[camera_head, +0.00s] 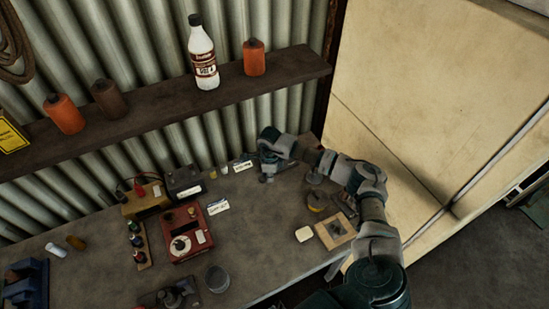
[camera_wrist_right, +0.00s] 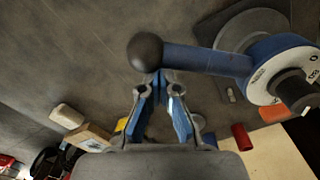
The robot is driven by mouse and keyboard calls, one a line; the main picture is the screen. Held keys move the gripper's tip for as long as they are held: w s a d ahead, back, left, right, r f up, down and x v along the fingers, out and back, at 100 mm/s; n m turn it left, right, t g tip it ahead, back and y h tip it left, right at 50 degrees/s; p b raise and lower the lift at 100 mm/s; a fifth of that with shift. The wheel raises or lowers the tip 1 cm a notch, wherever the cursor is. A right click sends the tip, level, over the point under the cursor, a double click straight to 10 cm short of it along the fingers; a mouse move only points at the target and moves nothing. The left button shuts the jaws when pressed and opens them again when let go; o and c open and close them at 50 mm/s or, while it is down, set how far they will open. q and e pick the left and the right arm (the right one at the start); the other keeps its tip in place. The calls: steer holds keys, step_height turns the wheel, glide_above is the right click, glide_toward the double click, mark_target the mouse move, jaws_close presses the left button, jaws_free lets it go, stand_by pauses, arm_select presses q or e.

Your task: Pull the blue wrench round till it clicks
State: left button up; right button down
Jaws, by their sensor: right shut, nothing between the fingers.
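The blue wrench (camera_wrist_right: 205,60) shows in the right wrist view as a blue bar with a black ball knob (camera_wrist_right: 145,52) at its left end. Its other end joins a blue ring (camera_wrist_right: 283,62) with a pale marked face and a dark centre post. My right gripper (camera_wrist_right: 164,92) is shut and empty, its blue-padded fingertips just below the knob; whether they touch it I cannot tell. In the head view my right gripper (camera_head: 267,172) is at the back of the bench, small and dark, and I cannot make out the wrench there. My left gripper is out of view.
The bench (camera_head: 265,240) holds a red meter box (camera_head: 186,232), a dark battery-like box (camera_head: 184,184), a grey cup (camera_head: 217,279) and a square tan plate (camera_head: 335,230). A shelf (camera_head: 150,110) with bottles runs along the corrugated wall. A cream panel (camera_head: 430,90) stands at the right.

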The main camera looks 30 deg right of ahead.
mark_target(262, 175)
steer(key=shift+w+a+b, duration=0.65)
steer(key=shift+w+a, duration=0.25)
steer(key=shift+a, duration=0.1)
stand_by(0.9)
steer(key=shift+w+a, duration=0.15)
steer(key=shift+w, duration=0.05)
steer(key=shift+w+a+b, duration=0.15)
steer(key=shift+b, duration=0.15)
stand_by(0.5)
steer(key=shift+s+d+p, duration=0.25)
steer(key=shift+s+p, duration=0.05)
steer(key=shift+s, duration=0.15)
steer(key=shift+s+d+p, duration=0.2)
steer(key=shift+s+p, duration=0.05)
steer(key=shift+s, duration=0.2)
steer(key=shift+r+p, duration=2.7)
steer(key=shift+r, duration=1.9)
steer(key=shift+f, duration=0.1)
